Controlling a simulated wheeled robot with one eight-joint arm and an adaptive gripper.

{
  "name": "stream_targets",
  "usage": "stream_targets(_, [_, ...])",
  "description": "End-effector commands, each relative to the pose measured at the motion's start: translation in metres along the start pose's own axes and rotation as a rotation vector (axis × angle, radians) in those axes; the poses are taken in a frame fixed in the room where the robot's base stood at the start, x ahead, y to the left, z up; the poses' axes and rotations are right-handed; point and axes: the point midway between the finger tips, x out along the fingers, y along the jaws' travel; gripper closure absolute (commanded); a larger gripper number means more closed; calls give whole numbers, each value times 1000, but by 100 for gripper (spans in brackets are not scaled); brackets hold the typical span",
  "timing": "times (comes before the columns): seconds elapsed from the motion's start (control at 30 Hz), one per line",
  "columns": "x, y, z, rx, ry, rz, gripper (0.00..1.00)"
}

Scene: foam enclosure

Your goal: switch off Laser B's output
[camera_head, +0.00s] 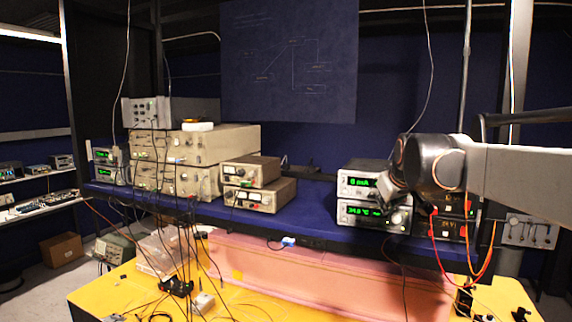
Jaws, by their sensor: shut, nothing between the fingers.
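Two stacked grey-white units with green displays stand on the right of the blue shelf. The upper unit (352,183) has a short reading that appears to end in mA. The lower unit (350,214) seems to show a temperature. Another pair of small green-display units (104,163) stands at the far left. No label is readable, so I cannot tell which is Laser B. My arm comes in from the right. My gripper (388,190) is shut and empty at the right part of the upper unit's front. It hides controls there, and contact is unclear.
Dark units (452,226) with red and yellow cables stand right of the stack, below my arm. Beige instruments (190,160) fill the shelf's left. A pink foam enclosure (320,275) stands on the yellow table (245,300) below. Several cables hang in front.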

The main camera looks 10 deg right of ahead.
Motion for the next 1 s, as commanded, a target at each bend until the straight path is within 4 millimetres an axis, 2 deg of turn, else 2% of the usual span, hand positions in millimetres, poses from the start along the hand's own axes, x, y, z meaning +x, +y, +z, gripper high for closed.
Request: stream_targets(1.0, [7,5,-5,1,0,1,100])
